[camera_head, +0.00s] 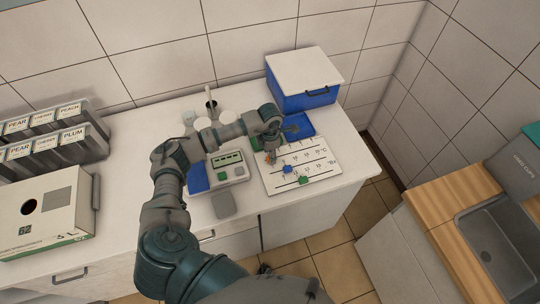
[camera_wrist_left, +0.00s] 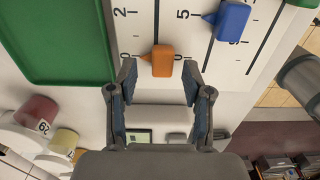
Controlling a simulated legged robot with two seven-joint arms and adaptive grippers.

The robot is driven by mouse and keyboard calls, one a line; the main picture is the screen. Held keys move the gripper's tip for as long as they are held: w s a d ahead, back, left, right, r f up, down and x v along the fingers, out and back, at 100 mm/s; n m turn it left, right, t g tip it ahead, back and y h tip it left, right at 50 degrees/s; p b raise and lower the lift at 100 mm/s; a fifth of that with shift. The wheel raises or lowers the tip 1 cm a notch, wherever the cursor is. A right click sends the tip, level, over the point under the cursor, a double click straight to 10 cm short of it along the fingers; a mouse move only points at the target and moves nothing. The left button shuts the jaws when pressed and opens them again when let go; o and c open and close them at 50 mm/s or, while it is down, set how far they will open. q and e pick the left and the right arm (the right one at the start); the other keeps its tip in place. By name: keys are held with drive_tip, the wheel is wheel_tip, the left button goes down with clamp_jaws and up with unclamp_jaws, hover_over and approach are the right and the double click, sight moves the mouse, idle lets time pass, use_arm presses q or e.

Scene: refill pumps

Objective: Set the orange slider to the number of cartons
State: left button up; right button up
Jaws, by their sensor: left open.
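The white slider board (camera_head: 322,163) lies on the counter with printed number scales. In the head view the orange slider (camera_head: 269,158) is mostly hidden by my gripper. The blue slider (camera_wrist_left: 232,20) and the green slider (camera_head: 303,180) are on neighbouring tracks. My left gripper (camera_wrist_left: 159,80) is open, its fingertips on both sides of the orange slider's near end, without clear contact. Labelled fruit cartons (camera_head: 45,145) stand in a rack on the left. My right gripper is not in view.
A blue box with a white lid (camera_head: 305,75) stands behind the board. A grey device with a display (camera_head: 228,165) is left of the board. A cardboard box (camera_head: 45,215) is at the left front.

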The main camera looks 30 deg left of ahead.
use_arm(q)
drive_tip(key=shift+f, duration=0.95)
drive_tip(key=shift+d, duration=0.15)
drive_tip(key=shift+r, duration=0.1)
drive_tip(key=shift+c, duration=0.7)
clamp_jaws()
